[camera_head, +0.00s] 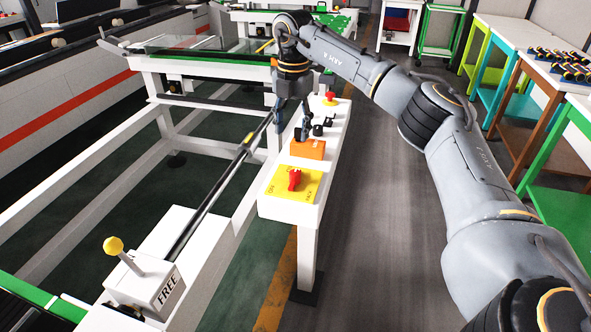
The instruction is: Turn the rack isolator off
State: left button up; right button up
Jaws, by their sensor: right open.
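The rack isolator is a red rotary handle (294,180) on a yellow plate (283,190) at the near end of the white control panel. The plate carries lettering, with "OFF" at its left and "RACK" at its lower right. The handle points roughly toward and away from me. My right gripper (290,133) is open and points down, beyond the isolator at the panel's left edge, near the orange block and black knobs. It appears apart from the red handle. My left gripper is out of view.
An orange block (307,149), black knobs (318,130) and a red button (330,97) share the panel. A yellow-knobbed lever (114,246) stands on a white box marked "FREE" (165,290). White rack frames lie left; grey floor (375,220) is clear to the right.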

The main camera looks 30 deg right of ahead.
aim_at(295, 173)
jog(key=f+p, duration=0.1)
jog(key=f, duration=0.3)
jog(key=f+p, duration=0.1)
jog(key=f, duration=0.3)
jog(key=f+p, duration=0.1)
jog(key=f, duration=0.3)
jog(key=shift+s+d, duration=0.1)
jog(key=shift+d, duration=0.25)
jog(key=shift+f+p, duration=0.3)
jog(key=shift+f, duration=0.4)
grip_shut()
